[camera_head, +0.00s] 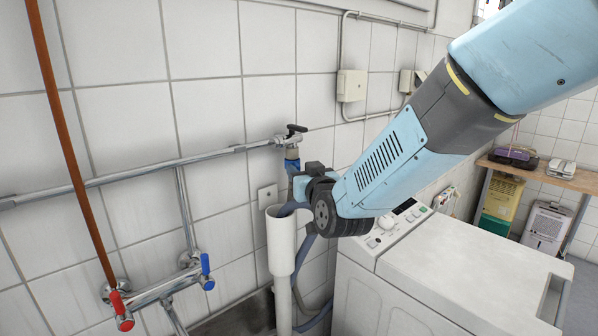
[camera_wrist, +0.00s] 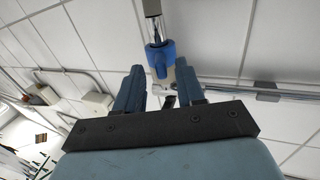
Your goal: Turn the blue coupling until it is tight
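The blue coupling (camera_head: 291,166) sits under the wall tap (camera_head: 289,140) with its dark handle, in the middle of the head view. In the wrist view the coupling (camera_wrist: 160,57) shows at the end of a chrome pipe piece (camera_wrist: 153,22). My gripper (camera_head: 297,186) is just below and in front of it; my arm hides part of the hose there. In the wrist view the two blue fingers of my gripper (camera_wrist: 160,72) stand apart, one each side of the coupling's near end. Gaps show beside it, so I see no grip. How deep it sits between them is unclear.
A grey-blue hose (camera_head: 309,246) hangs by a white standpipe (camera_head: 281,241). A white washing machine (camera_head: 440,262) stands close at right. A chrome wall pipe (camera_head: 130,175) runs left, above a mixer (camera_head: 160,288) with red and blue handles. A copper-coloured pipe (camera_head: 70,150) crosses the left side.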

